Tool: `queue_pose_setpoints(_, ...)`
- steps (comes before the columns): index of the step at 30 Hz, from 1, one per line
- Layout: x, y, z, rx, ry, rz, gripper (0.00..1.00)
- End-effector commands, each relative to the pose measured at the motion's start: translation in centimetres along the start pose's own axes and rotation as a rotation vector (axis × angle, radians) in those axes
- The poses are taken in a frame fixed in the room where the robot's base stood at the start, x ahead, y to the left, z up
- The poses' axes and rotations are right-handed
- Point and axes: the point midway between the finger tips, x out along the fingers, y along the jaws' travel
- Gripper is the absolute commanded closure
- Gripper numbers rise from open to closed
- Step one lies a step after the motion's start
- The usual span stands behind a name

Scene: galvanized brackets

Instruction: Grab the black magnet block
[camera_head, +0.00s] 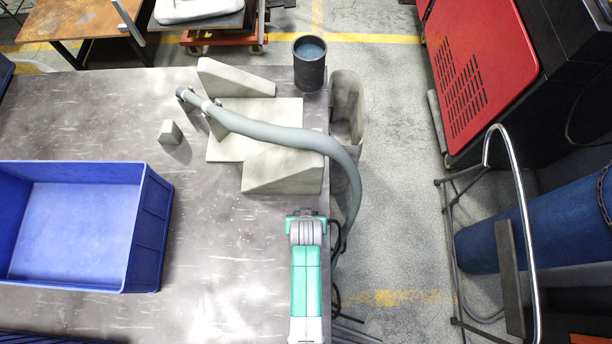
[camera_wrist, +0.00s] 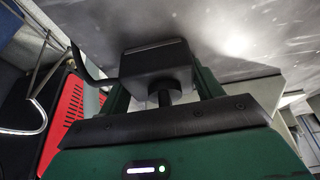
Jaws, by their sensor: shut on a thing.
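The black magnet block (camera_wrist: 155,65) is a dark, boxy piece in the middle of the wrist view, with a short dark round part (camera_wrist: 164,96) on the side toward the palm. My gripper (camera_wrist: 158,78) is shut on it, with a green finger along each side. The grey tabletop (camera_wrist: 240,30) lies beyond the block; I cannot tell whether the block touches it. In the head view my green, white and grey arm reaches over the right part of the table (camera_head: 230,290), and neither the fingers nor the block can be made out there.
A blue crate (camera_head: 150,235) stands at the left. Pale angled blocks (camera_head: 285,172), a pale base plate (camera_head: 235,148) and a grey hose (camera_head: 270,133) lie ahead. A dark cup (camera_head: 309,75) stands at the far edge. Bare tabletop shows between crate and arm.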

Motion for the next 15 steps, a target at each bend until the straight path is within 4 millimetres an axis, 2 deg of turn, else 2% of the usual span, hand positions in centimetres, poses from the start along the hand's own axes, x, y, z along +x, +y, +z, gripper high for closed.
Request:
queue_pose_setpoints(8,-0.2,0.0,-0.2,0.0,0.003,0.0,0.79)
queue_pose_setpoints(15,-2.1,0.0,-1.0,0.0,0.005,0.0,0.79)
